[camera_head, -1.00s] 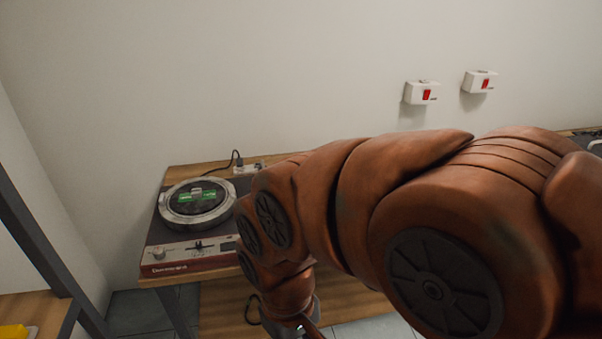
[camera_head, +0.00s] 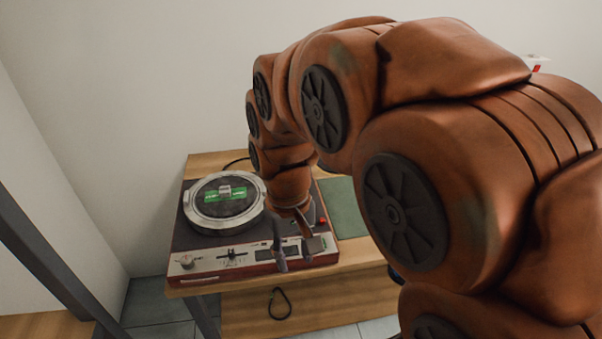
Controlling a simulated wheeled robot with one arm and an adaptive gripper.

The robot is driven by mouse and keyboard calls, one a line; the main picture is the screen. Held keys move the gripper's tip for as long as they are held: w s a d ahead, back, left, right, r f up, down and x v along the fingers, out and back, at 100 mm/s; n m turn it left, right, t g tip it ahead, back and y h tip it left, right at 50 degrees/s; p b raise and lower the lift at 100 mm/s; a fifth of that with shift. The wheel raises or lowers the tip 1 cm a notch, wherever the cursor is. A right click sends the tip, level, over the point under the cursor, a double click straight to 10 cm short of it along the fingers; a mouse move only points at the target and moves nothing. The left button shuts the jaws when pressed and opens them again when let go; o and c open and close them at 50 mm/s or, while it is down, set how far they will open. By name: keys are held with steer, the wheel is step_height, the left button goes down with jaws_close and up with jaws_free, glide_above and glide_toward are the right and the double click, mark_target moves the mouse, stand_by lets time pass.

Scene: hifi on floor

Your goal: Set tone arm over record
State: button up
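The record player (camera_head: 195,242) stands on a wooden table, with knobs and a slider along its front. On its platter, inside a pale ring, lies a dark record (camera_head: 212,209) with a green and white label. My gripper (camera_head: 294,255) points down over the right side of the player, right of the platter. Its two dark fingers are spread apart, and I see nothing held between them. I cannot make out the tone arm; my arm and gripper cover much of that side. I cannot tell if the fingers touch the player.
The wooden table (camera_head: 350,262) carries a flat green panel (camera_head: 343,208) right of the player. A white wall stands behind and another at the left. A dark frame post (camera_head: 40,262) rises at the left front. A black cable loop (camera_head: 279,303) hangs below the tabletop.

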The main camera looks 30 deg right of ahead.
steer(key=w+d+m, duration=0.1)
steer(key=w+d, duration=0.5)
steer(key=w, duration=0.3)
steer(key=w+d+f+m+p, duration=0.1)
steer(key=w+d, duration=0.6)
steer(key=w, duration=0.1)
steer(key=w+d+f+m+t+p, duration=0.1)
steer(key=w+d, duration=0.5)
steer(key=w, duration=0.3)
steer(key=shift+w+d, duration=0.3)
steer(key=shift+d, duration=0.1)
steer(key=shift+w+d+f, duration=0.25)
steer(key=shift+w+d, duration=0.1)
steer(key=shift+d, duration=0.1)
steer(key=shift+f, duration=0.2)
steer(key=shift+w+f+p, duration=0.1)
steer(key=shift+f+p, duration=1.3)
steer(key=shift+f, duration=2.3)
steer(key=shift+c, duration=0.4)
jaws_close()
